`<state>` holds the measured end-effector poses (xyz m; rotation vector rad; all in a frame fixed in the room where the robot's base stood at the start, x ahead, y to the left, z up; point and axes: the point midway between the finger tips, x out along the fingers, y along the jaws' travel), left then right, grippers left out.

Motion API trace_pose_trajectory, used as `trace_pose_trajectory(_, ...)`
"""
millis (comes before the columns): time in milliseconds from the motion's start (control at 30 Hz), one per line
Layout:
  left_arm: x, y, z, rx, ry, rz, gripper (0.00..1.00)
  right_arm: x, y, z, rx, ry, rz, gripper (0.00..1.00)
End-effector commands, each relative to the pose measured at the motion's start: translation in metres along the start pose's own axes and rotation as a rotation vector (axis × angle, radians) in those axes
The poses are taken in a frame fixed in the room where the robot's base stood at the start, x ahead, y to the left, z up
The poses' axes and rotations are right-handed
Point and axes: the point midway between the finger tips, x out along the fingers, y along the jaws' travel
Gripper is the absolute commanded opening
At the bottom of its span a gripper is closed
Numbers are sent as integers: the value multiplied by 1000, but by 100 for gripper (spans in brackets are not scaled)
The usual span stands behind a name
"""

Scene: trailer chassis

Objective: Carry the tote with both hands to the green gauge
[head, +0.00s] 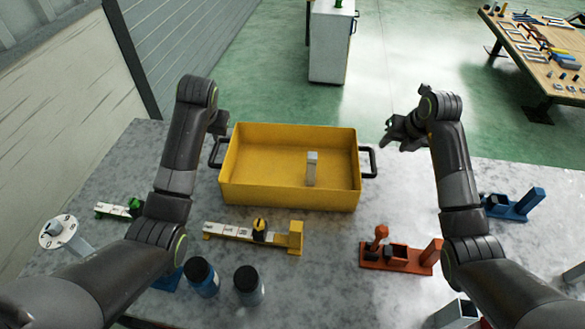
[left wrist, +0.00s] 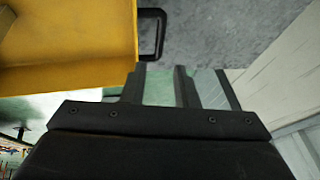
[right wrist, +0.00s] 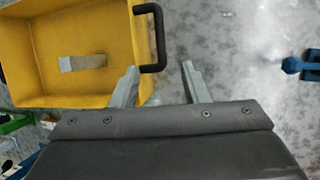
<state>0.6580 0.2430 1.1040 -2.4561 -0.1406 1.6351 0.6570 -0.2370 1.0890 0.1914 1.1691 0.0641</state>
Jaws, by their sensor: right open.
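The yellow tote (head: 290,196) sits upright on the grey table, a pale grey block (head: 311,168) standing inside it. Its black left handle (head: 214,155) also shows in the left wrist view (left wrist: 161,33), its right handle (head: 371,161) in the right wrist view (right wrist: 160,38). My left gripper (head: 221,122) is just behind the left handle, fingers apart and empty. My right gripper (head: 392,136) is beside and behind the right handle, open and empty. A green gauge-like piece (head: 134,206) with a pale strip lies at the table's left, partly hidden by my left arm.
A yellow gauge-like fixture (head: 240,235) lies in front of the tote. A red fixture (head: 395,256) and a blue fixture (head: 510,206) stand to the right. Two dark-capped jars (head: 248,286) stand at the front. A white cabinet (head: 328,45) with a green item on top stands behind.

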Motion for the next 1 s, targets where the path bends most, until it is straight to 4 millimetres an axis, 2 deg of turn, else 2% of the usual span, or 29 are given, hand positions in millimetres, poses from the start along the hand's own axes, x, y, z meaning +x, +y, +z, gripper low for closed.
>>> trace_pose_trajectory(600,89,0,1,-1,-4,-1,27,89,0,-1,0,3,0,42)
trace_pose_trajectory(1000,134,0,0,0,-2,-1,27,134,0,0,1,2,0,42)
